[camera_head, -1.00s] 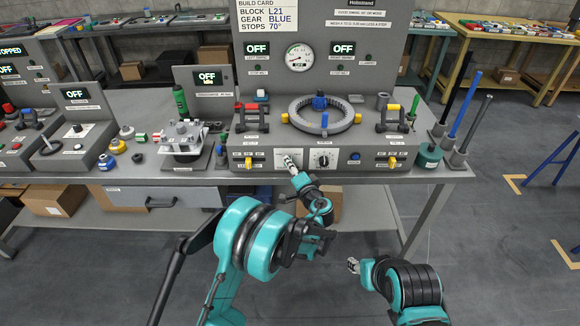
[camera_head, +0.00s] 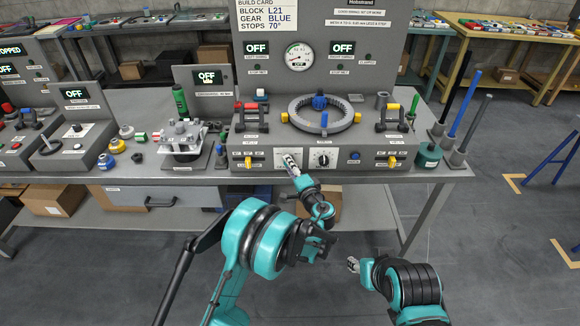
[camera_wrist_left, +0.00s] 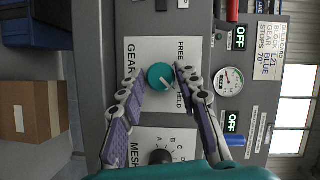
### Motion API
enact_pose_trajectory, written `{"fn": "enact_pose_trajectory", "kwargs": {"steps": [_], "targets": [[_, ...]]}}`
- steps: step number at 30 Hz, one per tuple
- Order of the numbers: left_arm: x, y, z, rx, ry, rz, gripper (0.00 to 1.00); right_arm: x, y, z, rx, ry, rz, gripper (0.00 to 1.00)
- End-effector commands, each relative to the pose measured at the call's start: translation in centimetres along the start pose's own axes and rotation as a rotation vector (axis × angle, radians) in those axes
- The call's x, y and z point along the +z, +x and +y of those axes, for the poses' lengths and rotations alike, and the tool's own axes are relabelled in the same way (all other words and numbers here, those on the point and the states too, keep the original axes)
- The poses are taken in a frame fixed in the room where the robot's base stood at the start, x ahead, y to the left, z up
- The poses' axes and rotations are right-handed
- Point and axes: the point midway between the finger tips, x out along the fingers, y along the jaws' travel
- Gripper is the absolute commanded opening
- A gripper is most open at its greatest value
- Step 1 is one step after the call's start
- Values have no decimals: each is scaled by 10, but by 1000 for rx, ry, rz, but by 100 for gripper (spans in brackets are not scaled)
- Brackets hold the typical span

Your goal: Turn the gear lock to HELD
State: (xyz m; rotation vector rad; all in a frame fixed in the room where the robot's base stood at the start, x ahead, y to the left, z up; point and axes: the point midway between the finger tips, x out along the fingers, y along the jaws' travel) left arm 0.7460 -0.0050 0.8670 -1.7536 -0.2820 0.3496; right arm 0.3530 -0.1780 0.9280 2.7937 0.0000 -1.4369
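The gear lock is a round teal knob (camera_wrist_left: 160,77) on a white plate (camera_wrist_left: 150,112) marked GEAR, FREE and HELD, in the left wrist view. A pale pointer line shows on the knob; its exact setting is hard to tell. My left gripper (camera_wrist_left: 159,74) has one finger on each side of the knob, spread apart with small gaps beside it. In the head view my left gripper (camera_head: 291,161) is at the console's front panel and hides the knob. My right gripper (camera_head: 353,265) is low in front of the bench, away from the console; its opening is too small to judge.
The black MESH dial (camera_wrist_left: 161,157) sits beside the gear lock; it also shows in the head view (camera_head: 323,159). Yellow switches (camera_head: 248,162) flank the panel. A ring gear (camera_head: 325,114) with a blue hub lies on the console top. Open floor lies before the bench.

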Motion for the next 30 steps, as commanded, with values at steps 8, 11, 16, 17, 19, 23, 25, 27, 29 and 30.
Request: {"fn": "enact_pose_trajectory", "kwargs": {"steps": [8, 11, 16, 17, 19, 23, 25, 27, 29, 30], "targets": [[0, 0, 0, 0, 0, 0, 49, 0, 0, 0, 0, 0, 0, 40], [0, -2, 0, 0, 0, 1, 49, 0, 0, 0, 0, 0, 0, 40], [-1, -25, 0, 0, 0, 3, 49, 0, 0, 0, 0, 0, 0, 40], [-1, -31, 0, 0, 0, 4, 49, 0, 0, 0, 0, 0, 0, 40], [-1, -43, 0, 0, 0, 3, 49, 0, 0, 0, 0, 0, 0, 40], [-1, -63, 0, 0, 0, 2, 49, 0, 0, 0, 0, 0, 0, 40], [-1, -70, 0, 0, 0, 2, 49, 0, 0, 0, 0, 0, 0, 40], [0, -73, 0, 0, 0, 1, 49, 0, 0, 0, 0, 0, 0, 40], [0, -75, 0, 0, 0, 0, 49, 0, 0, 0, 0, 0, 0, 40], [0, -75, 0, 0, 0, 0, 49, 0, 0, 0, 0, 0, 0, 40]]}}
